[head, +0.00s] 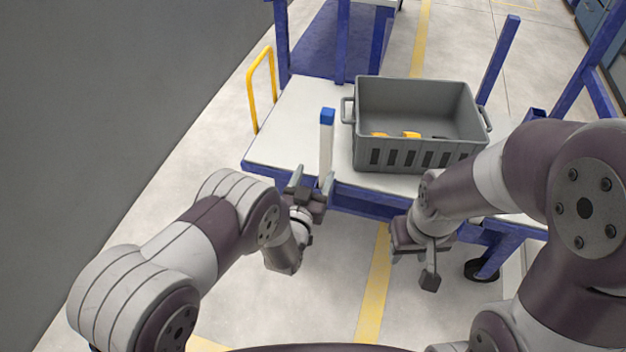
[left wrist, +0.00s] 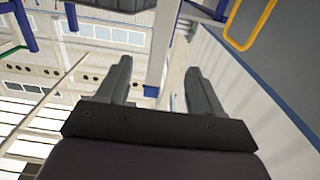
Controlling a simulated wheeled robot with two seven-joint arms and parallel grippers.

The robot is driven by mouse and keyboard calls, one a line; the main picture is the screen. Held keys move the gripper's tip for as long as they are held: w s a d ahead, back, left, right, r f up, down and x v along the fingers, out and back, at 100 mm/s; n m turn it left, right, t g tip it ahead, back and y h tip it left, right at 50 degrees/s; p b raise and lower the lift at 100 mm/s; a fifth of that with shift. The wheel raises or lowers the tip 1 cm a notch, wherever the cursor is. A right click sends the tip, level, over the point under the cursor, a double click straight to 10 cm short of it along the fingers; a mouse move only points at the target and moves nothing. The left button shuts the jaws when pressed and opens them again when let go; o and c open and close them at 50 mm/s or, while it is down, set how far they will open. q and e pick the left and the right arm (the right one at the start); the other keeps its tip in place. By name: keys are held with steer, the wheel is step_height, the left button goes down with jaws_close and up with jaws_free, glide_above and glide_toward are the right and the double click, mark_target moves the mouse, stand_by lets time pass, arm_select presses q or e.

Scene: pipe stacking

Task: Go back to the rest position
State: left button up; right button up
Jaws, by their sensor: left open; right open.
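My left gripper (head: 313,181) is open and empty in the head view, just in front of the table's near edge. Its two spread fingers also show in the left wrist view (left wrist: 158,85), with nothing between them. My right gripper (head: 412,268) hangs low in front of the table, right of the yellow floor line, and is open with nothing visible in it. A grey crate (head: 418,158) stands on the white tabletop (head: 290,130) with a few yellow pieces (head: 411,134) inside. Its near wall hides part of its contents.
A white post with a blue top (head: 327,140) stands upright just beyond my left gripper. The table has a blue frame (head: 365,203). A yellow rail (head: 262,88) is at the table's left end, near a grey wall (head: 110,110). The floor (head: 330,290) between my arms is clear.

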arm_select(q)
steer(key=shift+f, duration=0.1)
stand_by(0.4)
steer(key=s+a+f+g+y, duration=0.2)
steer(key=s+f+g, duration=0.4)
steer(key=f+g, duration=0.3)
steer(key=s+a+r+n+g+y, duration=0.1)
steer(key=s+a+r+g+y, duration=0.1)
steer(key=s+a+r+g, duration=0.4)
steer(key=s+a+r+n+g+y, duration=0.1)
steer(key=s+a+r+g+y, duration=0.1)
steer(key=s+a+r, duration=0.65)
steer(key=s+a+r+p, duration=0.1)
steer(key=a+r+p, duration=0.1)
steer(key=r+p, duration=1.2)
steer(key=s+a+r+n+t+p, duration=0.1)
steer(key=r+p, duration=1.4)
steer(key=r, duration=0.1)
steer(key=shift+a+r+p, duration=0.3)
steer(key=shift+a, duration=0.05)
